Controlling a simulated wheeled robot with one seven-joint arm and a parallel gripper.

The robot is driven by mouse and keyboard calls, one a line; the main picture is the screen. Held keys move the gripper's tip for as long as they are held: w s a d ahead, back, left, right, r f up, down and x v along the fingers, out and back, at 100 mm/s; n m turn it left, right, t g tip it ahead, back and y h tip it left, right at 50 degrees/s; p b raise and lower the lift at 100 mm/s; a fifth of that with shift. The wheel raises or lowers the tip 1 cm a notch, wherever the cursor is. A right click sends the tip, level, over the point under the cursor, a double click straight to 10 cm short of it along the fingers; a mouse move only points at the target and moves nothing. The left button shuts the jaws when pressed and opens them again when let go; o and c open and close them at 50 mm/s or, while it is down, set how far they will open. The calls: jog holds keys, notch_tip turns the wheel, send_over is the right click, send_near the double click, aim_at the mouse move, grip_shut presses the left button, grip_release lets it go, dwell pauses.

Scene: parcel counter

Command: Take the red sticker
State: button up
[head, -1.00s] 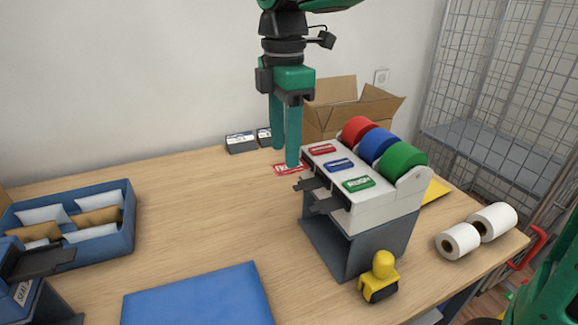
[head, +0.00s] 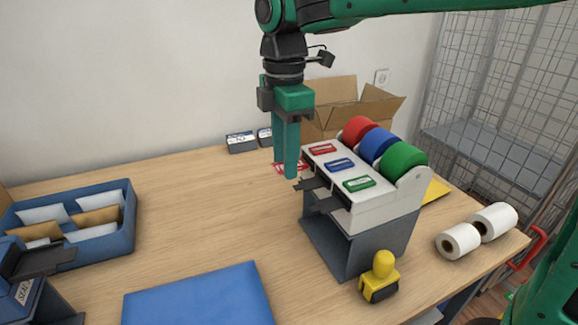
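The red sticker (head: 278,167) lies at the front of the red lane of the label dispenser (head: 385,205), near the counter. It is a small red and white label, mostly hidden behind my fingers. My gripper (head: 287,176) points straight down over it, with its green fingertips at the sticker. The fingers overlap in this view and look close together. I cannot tell whether they are shut or touch the sticker.
An open cardboard box (head: 350,105) stands behind the dispenser. A yellow-handled tool (head: 382,268) and white rolls (head: 460,240) are at front right. A blue tray with envelopes (head: 125,235) and a blue mat (head: 200,295) are left. The middle of the counter is clear.

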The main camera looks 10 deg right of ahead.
jog(key=shift+r, duration=0.15)
jog(key=shift+s+a+r, duration=0.1)
jog(key=shift+a+r, duration=0.2)
jog(key=shift+r, duration=0.4)
jog(key=shift+s+a+r, duration=0.1)
jog(key=shift+a+r, duration=0.2)
jog(key=shift+r, duration=0.35)
notch_tip(320, 180, up, 9)
jog(key=d, duration=0.1)
jog(key=shift+w, duration=0.2)
